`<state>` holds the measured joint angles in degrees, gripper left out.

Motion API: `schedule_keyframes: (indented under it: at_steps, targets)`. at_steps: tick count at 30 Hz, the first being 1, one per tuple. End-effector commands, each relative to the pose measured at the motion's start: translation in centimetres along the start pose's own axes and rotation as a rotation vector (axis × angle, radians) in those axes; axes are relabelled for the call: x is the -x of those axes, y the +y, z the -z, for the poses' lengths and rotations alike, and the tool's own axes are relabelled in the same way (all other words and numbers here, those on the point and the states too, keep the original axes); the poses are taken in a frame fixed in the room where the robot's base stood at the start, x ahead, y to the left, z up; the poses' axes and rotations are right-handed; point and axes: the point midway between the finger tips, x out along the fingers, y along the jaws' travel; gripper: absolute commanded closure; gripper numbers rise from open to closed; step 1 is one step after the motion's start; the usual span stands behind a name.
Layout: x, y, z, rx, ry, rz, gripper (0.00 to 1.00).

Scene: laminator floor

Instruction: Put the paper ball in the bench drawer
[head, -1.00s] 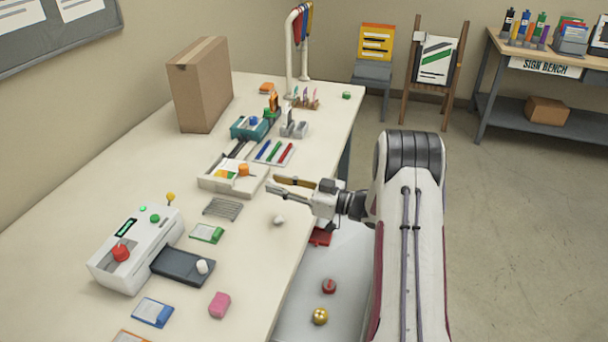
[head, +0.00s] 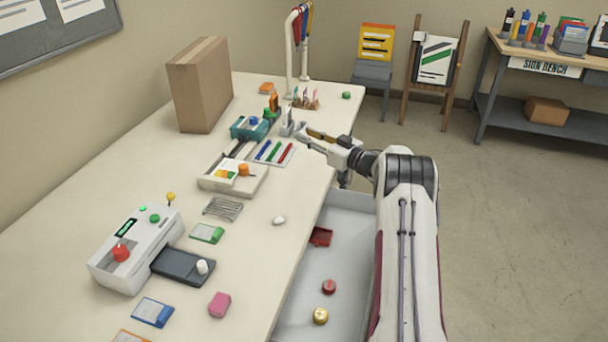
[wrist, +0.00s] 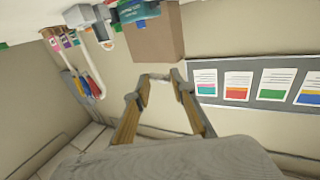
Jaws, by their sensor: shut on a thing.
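My gripper (head: 304,138) is over the far right part of the bench, near the pen tray. In the wrist view my gripper (wrist: 162,84) is shut on a small pale thing between its fingertips, seemingly the paper ball (wrist: 162,95); its outline blends with the wall. The bench drawer (head: 350,212) is pulled open along the bench's right side, below and nearer than my gripper. It holds a red tray, a red round thing and a gold round thing. A small white lump (head: 279,220) lies on the bench top, apart from my gripper.
The pen tray (head: 274,152) and a white box with an orange knob (head: 232,178) lie left of my gripper. A laminator (head: 136,250), a pink block (head: 219,304) and a tall carton (head: 200,85) stand on the bench. The drawer floor has bare room.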

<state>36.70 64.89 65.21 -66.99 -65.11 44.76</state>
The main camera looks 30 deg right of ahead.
Motion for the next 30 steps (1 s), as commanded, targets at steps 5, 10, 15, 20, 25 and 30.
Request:
schedule_keyframes:
  at_steps: [5, 10, 15, 20, 25, 30]
  targets:
    - [-0.1, 0.5, -2.3, -0.003, -0.002, -0.01, 0.83]
    - [-0.1, 0.5, -4.1, -0.001, 0.0, -0.01, 0.83]
    - [-0.1, 0.5, -4.8, -0.001, 0.0, -0.01, 0.83]
    - [-0.1, 0.5, -4.8, 0.0, 0.0, -0.009, 0.83]
    - [-0.1, 0.5, -4.8, 0.0, 0.0, -0.009, 0.83]
    - [-0.1, 0.5, -5.7, -0.001, -0.001, -0.009, 0.83]
